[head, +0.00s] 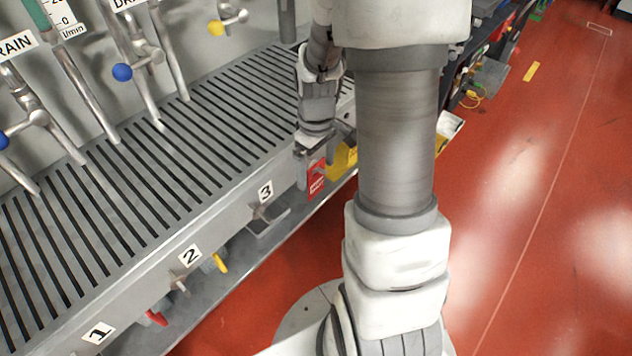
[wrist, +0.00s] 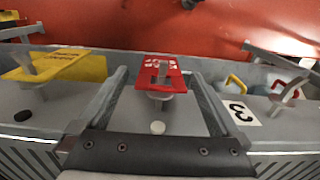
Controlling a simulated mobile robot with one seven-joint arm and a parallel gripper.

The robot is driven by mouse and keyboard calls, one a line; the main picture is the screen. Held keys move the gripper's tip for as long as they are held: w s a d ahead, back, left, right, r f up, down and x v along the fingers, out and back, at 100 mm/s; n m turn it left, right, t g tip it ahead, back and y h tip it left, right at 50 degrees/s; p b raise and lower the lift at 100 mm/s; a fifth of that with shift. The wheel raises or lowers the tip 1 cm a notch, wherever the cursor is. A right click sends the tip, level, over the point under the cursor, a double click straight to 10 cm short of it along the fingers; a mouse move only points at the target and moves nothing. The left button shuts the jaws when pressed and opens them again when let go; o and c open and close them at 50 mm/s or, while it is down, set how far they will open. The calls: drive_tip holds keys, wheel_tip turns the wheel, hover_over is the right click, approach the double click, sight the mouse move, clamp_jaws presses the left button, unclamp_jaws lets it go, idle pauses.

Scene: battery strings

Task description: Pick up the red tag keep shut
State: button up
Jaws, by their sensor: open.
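The red tag (head: 316,181) with white lettering is at the front edge of the slatted metal bench, beyond label 3. In the wrist view the red tag (wrist: 181,67) sits at a grey peg, which covers part of its middle. My gripper (head: 314,168) is over the tag in the head view and hides part of it. In the wrist view my gripper (wrist: 160,74) is open, with one finger on each side of the tag. I see no clear contact between the fingers and the tag.
A yellow tag (wrist: 65,64) is on a peg just left of the red one; it also shows in the head view (head: 344,159). Label 3 (wrist: 240,112) and another peg (wrist: 290,90) are on the right. Valve pipes (head: 140,60) rise behind the bench. Red floor (head: 540,200) is open at right.

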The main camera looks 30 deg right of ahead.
sight(316, 194)
wheel_tip(316, 194, down, 4)
drive_tip(key=shift+r+b, duration=0.25)
drive_tip(key=shift+b, duration=0.15)
drive_tip(key=shift+r, duration=0.1)
drive_tip(key=c, duration=1.3)
